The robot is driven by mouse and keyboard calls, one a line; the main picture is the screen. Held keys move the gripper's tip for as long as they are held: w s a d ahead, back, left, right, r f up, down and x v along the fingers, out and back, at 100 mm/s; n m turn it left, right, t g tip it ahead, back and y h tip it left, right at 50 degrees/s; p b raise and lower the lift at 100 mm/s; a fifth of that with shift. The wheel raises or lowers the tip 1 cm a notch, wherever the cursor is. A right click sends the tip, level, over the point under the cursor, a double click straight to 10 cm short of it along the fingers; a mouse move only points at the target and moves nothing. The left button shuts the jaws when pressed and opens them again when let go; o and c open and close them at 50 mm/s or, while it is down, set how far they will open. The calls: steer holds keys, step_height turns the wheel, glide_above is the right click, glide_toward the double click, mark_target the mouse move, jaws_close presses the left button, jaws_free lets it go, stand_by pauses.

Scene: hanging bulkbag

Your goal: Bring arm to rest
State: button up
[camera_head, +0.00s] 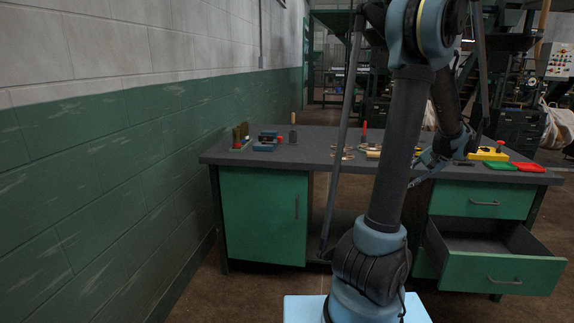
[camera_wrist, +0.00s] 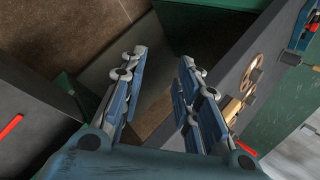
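My gripper (camera_wrist: 162,58) is open, with its two blue-and-grey fingers apart and nothing between them in the wrist view. In the head view my arm rises in front of the workbench (camera_head: 330,145) and bends back down. Its far end is near the bench's right part, to the left of the open drawer (camera_head: 503,281).
A green-and-grey wall (camera_head: 110,170) runs along the left. A green cabinet door (camera_head: 265,215) is shut. A red item (camera_wrist: 10,127) shows in the wrist view.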

steer(key=s+a+r+n+g+h, duration=0.15)
steer(key=s+a, duration=0.35)
steer(key=a, duration=0.6)
steer(key=s+a+n+g+h, duration=0.1)
steer(key=s+a+n, duration=0.3)
steer(key=a, duration=0.6)
steer(key=s+a+f+n+h, duration=0.1)
steer(key=s+a+f, duration=0.3)
steer(key=s, duration=0.5)
steer(key=s+a+f+n+h, duration=0.2)
steer(key=s+a+f+n, duration=0.1)
steer(key=s, duration=0.5)
steer(key=shift+s+a+f+n, duration=0.35)
steer(key=shift+a+f+n, duration=0.1)
steer(key=shift+n, duration=0.2)
steer(key=shift+g, duration=0.25)
